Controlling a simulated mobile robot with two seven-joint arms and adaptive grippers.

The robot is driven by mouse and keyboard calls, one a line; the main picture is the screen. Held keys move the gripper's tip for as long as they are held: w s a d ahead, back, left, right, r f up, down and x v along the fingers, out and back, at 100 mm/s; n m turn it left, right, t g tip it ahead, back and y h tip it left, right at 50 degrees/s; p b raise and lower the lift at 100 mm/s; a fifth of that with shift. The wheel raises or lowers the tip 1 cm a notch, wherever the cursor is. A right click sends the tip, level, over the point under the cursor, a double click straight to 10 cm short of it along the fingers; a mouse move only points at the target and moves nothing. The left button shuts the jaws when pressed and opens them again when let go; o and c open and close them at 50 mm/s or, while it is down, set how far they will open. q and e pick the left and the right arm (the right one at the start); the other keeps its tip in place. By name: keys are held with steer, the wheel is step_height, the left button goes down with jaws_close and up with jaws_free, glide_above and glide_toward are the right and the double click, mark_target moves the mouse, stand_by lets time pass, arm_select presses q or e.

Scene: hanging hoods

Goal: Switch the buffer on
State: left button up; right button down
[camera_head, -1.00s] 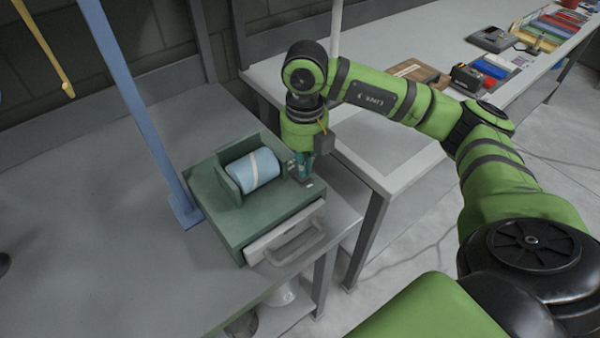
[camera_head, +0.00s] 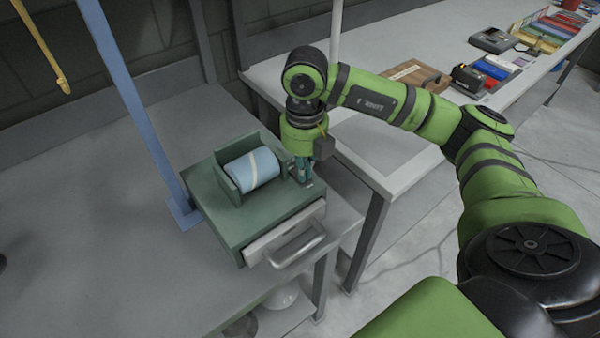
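The buffer (camera_head: 222,210) is a green box on the grey bench, with a light blue roller (camera_head: 251,170) in a green housing on top and a grey drawer with a handle (camera_head: 296,245) at its front. My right gripper (camera_head: 304,180) points down at the right end of the buffer's top, beside the roller. Its fingertips are small and dark there, and I cannot tell whether they are open or shut. Any switch beneath them is hidden or too small to make out. My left gripper is not in view.
A blue post (camera_head: 140,115) stands on the bench just left of the buffer. A second table (camera_head: 400,165) at the right carries a brown case (camera_head: 417,77) and several coloured boxes. The bench (camera_head: 90,220) left of the buffer is mostly clear.

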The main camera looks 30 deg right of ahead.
steer(key=shift+s+f, duration=0.1)
steer(key=shift+f, duration=0.15)
steer(key=shift+r+p, duration=0.5)
steer(key=shift+r, duration=0.35)
steer(key=shift+r+p, duration=1.8)
steer(key=shift+r, duration=0.95)
steer(key=shift+f, duration=0.1)
